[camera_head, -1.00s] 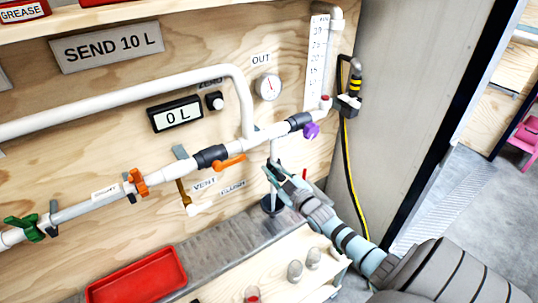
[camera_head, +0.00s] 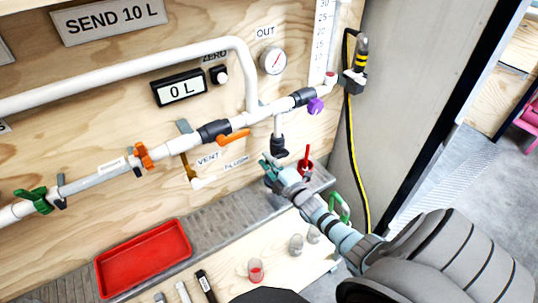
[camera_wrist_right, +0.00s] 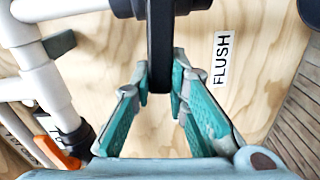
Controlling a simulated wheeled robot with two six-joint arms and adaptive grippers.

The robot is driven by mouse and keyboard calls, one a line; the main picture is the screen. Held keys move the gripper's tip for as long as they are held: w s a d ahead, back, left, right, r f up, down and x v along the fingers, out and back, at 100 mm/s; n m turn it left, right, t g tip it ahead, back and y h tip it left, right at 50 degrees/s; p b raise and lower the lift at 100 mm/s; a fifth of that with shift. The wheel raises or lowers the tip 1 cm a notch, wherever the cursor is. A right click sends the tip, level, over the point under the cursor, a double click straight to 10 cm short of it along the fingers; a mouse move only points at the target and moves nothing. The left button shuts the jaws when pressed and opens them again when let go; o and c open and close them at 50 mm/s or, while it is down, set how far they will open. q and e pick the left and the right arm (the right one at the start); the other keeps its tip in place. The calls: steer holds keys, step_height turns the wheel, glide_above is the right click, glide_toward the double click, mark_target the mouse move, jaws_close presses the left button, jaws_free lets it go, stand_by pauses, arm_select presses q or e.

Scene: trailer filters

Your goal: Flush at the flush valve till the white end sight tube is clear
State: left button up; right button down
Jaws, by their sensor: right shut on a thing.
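My right gripper (camera_head: 268,167) is beneath the black flush valve (camera_head: 278,145) on the short white drop pipe. In the right wrist view its teal fingers (camera_wrist_right: 161,85) are shut on the black lever (camera_wrist_right: 160,45), beside the FLUSH label (camera_wrist_right: 221,58). The gripper and arm hide what lies below the valve. A white scale with numbers (camera_head: 321,40) stands upright at the right of the board; I cannot tell whether it is the white end sight tube, nor see how clear any tube is. My left gripper is not in view.
White piping with an orange lever (camera_head: 233,136), purple knob (camera_head: 316,105) and green handle (camera_head: 36,200) crosses the board. The display (camera_head: 179,87) reads 0 L. A red tray (camera_head: 145,262), small cups (camera_head: 256,271) and a red-handled item (camera_head: 307,158) are nearby.

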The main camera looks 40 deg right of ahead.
steer(key=shift+f+n, duration=0.35)
steer(key=shift+n, duration=0.35)
steer(key=c, duration=1.5)
jaws_free()
steer(key=shift+f, duration=0.1)
steer(key=shift+c, duration=0.2)
steer(key=s+a, duration=0.1)
steer(key=s, duration=1.1)
steer(key=shift+w, duration=0.1)
